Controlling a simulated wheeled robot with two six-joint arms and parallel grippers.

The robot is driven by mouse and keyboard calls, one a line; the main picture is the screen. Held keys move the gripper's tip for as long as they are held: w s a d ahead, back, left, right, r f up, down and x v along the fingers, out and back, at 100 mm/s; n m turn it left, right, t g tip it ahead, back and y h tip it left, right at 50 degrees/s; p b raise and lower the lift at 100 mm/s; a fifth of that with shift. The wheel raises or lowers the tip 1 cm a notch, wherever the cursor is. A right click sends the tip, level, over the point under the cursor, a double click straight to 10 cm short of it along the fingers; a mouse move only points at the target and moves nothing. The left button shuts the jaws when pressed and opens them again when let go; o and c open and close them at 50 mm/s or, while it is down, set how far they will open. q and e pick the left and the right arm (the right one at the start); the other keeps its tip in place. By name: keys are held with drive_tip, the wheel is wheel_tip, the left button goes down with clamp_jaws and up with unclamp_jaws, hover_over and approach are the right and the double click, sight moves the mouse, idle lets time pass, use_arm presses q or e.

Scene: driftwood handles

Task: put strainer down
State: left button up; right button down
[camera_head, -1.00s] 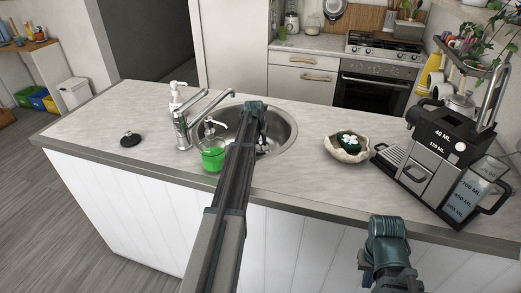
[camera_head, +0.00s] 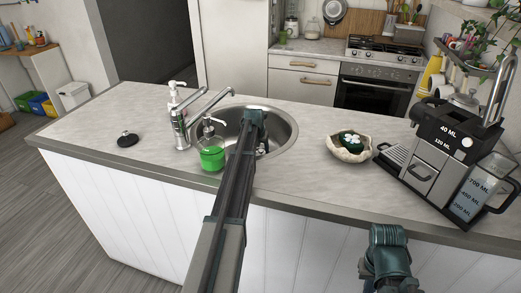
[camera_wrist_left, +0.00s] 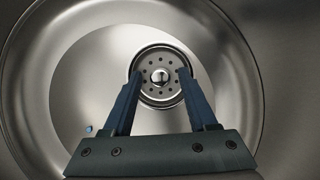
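A round metal strainer (camera_wrist_left: 160,77) with a small knob and holes around it sits in the drain at the bottom of the sink (camera_wrist_left: 230,75). My left gripper (camera_wrist_left: 158,74) is open; its fingers appear on either side of the strainer in the left wrist view. I see no contact, and the height gap is hard to judge. In the head view my left gripper (camera_head: 254,118) is over the sink basin (camera_head: 284,130), its fingers hidden. My right wrist (camera_head: 388,243) is low at the right, in front of the counter, fingers hidden.
The counter (camera_head: 300,180) holds a green soap bottle (camera_head: 212,156), a faucet (camera_head: 180,128) and a black stopper-like disc (camera_head: 128,139) left of my left gripper. A pale bowl (camera_head: 340,154) and a coffee machine (camera_head: 440,155) stand at the right. Counter between sink and bowl is clear.

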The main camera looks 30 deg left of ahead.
use_arm(q)
drive_tip(key=shift+r, duration=0.15)
drive_tip(key=shift+s+r+p, duration=0.1)
drive_tip(key=shift+r+p, duration=0.4)
drive_tip(key=shift+p, duration=0.15)
drive_tip(key=p+v, duration=1)
drive_tip(key=v, duration=0.1)
drive_tip(key=shift+r, duration=0.2)
drive_tip(key=shift+s, duration=0.1)
